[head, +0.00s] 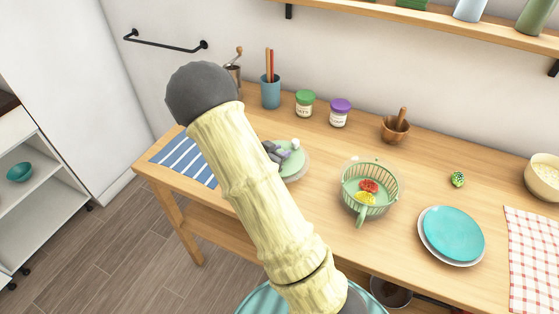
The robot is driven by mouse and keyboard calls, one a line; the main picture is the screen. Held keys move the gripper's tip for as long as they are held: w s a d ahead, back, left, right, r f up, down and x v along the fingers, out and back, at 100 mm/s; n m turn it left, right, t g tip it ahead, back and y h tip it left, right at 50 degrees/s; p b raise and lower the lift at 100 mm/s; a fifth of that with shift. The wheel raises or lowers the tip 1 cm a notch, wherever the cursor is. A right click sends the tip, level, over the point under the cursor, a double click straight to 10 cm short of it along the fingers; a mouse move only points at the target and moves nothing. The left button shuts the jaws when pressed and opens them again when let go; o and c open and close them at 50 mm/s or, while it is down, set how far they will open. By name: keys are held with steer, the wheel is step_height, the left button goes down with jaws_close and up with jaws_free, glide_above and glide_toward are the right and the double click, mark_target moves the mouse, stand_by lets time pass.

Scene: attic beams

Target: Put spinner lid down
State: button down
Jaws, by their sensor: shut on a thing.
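The salad spinner (346,193) stands uncovered at the middle of the counter, a green slatted basket with a handle toward the front. Red pieces (369,186) and yellow pieces (365,198) lie inside it. The spinner lid (291,166), a pale green disc with a light knob, is left of the spinner. My gripper (275,151) is grey and shut on the lid near its top. My arm hides the lid's left part and much of the gripper. A paler rim shows under the lid; I cannot tell whether the lid touches the counter.
A blue striped cloth (184,162) lies at the left end. A utensil cup (270,92), green-lidded jar (305,103), purple-lidded jar (340,112) and mortar (395,129) stand behind. Teal plates (452,234) are at right. Bare wood lies between lid and spinner.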

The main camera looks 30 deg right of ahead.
steer(key=shift+f, duration=1.85)
steer(key=shift+f, duration=0.1)
steer(key=c, duration=1.1)
jaws_free()
steer(key=shift+c, duration=0.2)
steer(key=shift+a, duration=0.2)
steer(key=v, duration=1.1)
steer(key=shift+s+a+r, duration=0.15)
steer(key=shift+a+r, duration=0.1)
steer(key=shift+r, duration=0.05)
